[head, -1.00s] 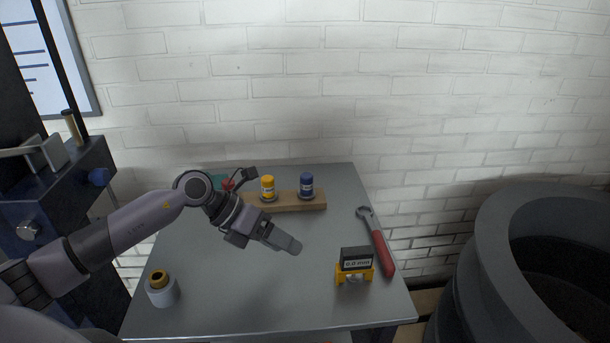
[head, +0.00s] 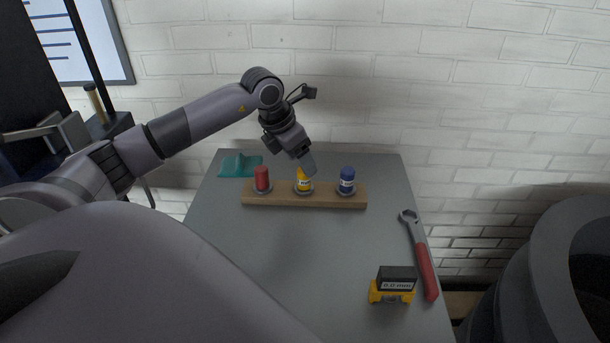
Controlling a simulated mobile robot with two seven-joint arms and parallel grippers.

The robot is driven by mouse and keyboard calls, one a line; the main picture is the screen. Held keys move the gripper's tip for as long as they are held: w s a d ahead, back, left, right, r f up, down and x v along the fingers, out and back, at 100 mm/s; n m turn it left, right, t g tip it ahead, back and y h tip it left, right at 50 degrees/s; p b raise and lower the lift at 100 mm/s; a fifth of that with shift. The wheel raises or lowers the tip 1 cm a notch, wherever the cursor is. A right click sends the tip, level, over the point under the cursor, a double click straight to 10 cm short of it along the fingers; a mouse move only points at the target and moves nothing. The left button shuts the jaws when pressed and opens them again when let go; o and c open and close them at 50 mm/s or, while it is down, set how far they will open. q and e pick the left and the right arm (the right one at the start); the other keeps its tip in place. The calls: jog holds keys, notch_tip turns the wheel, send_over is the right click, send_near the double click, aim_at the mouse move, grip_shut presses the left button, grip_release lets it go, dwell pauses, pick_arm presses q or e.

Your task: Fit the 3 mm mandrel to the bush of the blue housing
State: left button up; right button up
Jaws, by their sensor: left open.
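My right gripper is not in view.
A yellow gauge (head: 392,292) with a dark display stands at the front right; its reading is unclear. A red-handled wrench (head: 425,270) lies along the table's (head: 290,240) right edge. A teal object (head: 240,166) lies at the back left. The table's middle is clear.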

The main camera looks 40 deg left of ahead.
aim_at(304, 182)
pick_arm(q)
jog(key=shift+f, duration=0.4)
jog(key=x, duration=0.1)
jog(key=b+x, duration=0.1)
jog(key=x, duration=0.1)
jog(key=b+x, duration=0.1)
jog(key=x, duration=0.1)
jog(key=shift+s+a+f, duration=0.1)
jog(key=shift+s+a, duration=0.05)
jog(key=shift+a, duration=0.15)
jog(key=shift+r, duration=0.2)
grip_shut()
